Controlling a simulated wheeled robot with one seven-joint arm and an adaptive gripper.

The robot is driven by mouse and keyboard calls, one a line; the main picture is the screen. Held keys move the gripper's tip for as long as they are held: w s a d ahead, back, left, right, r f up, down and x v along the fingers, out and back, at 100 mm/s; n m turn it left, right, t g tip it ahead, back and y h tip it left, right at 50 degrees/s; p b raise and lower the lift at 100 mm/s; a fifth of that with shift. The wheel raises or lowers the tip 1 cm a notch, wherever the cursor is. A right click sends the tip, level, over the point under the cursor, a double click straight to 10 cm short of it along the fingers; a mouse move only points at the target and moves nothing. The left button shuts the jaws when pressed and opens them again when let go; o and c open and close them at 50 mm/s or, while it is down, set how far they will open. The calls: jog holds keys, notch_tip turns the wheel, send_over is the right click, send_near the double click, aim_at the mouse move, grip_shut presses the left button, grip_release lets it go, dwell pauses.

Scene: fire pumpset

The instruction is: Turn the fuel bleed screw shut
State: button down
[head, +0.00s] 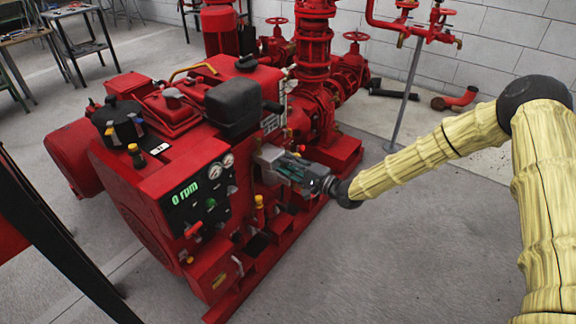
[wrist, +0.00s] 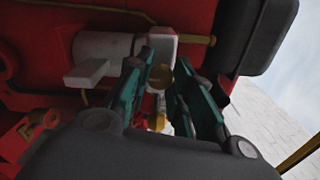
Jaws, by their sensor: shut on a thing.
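The fuel bleed screw appears to be the small brass knob (wrist: 160,78) between my fingers in the wrist view. It sits beside a pale grey block and cylinder (wrist: 103,47) on the red engine. My gripper (wrist: 157,85) has its two teal fingers closed on either side of the knob. In the head view my gripper (head: 275,163) reaches the right side of the red pumpset engine (head: 190,170), by the grey block (head: 268,154). The knob is hidden there behind the block and fingers.
The control panel (head: 198,190) with gauges and a "0 rpm" display faces front. A black tank (head: 233,105) stands above my gripper. Red pipes and valves (head: 315,75) rise behind. A yellow knob (head: 259,201) is below.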

jog(key=c, duration=1.5)
grip_release()
jog(key=shift+s+d, duration=0.1)
jog(key=v, duration=1.1)
jog(key=shift+s+d, duration=0.25)
jog(key=shift+d, duration=0.05)
jog(key=shift+f, duration=0.1)
